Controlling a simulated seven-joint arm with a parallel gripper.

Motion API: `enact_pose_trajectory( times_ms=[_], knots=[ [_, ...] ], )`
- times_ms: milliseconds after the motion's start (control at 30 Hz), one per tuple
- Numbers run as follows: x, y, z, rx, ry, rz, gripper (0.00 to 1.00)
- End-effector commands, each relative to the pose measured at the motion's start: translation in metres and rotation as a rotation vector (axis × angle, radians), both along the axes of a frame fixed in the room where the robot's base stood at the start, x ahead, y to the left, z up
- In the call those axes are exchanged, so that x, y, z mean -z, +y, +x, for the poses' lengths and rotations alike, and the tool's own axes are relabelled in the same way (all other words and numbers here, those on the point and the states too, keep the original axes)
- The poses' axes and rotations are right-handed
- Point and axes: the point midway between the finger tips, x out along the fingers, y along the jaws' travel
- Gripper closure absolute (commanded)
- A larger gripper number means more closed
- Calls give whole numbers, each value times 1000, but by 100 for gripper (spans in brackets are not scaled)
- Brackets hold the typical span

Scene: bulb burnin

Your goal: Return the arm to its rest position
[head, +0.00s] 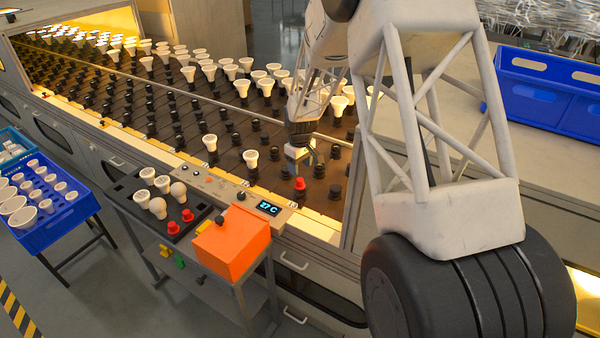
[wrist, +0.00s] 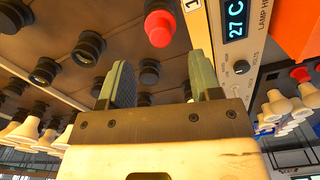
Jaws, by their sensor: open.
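My gripper (head: 307,158) hangs over the front right part of the burn-in rack (head: 225,168), near a red cap on a socket (head: 300,184). In the wrist view my gripper (wrist: 163,84) has its two greenish fingers spread apart with nothing between them. The red cap also shows in the wrist view (wrist: 160,27), beyond the fingers and apart from them.
A control panel with a 27 C display (head: 268,208) and an orange box (head: 231,243) stand at the rack's front edge. A black tray (head: 130,190) holds several bulbs and red caps. Blue crates stand at left (head: 50,213) and right (head: 545,92). Many bulbs fill the rack's far part.

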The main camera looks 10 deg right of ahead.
Motion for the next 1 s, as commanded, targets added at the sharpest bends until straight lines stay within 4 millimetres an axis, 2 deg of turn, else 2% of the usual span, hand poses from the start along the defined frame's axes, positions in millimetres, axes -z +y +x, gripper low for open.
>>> enact_pose_trajectory(
  times_ms=[200, 733, 867, 1000],
  knots=[
    [-9, 0, 0, 0, 1, -1, 42],
    [-12, 0, -1, 2, -1, 0, 42],
    [-22, 1, -7, 11, -6, 0, 42],
    [-43, 2, -20, 32, -16, -1, 42]
  ],
)
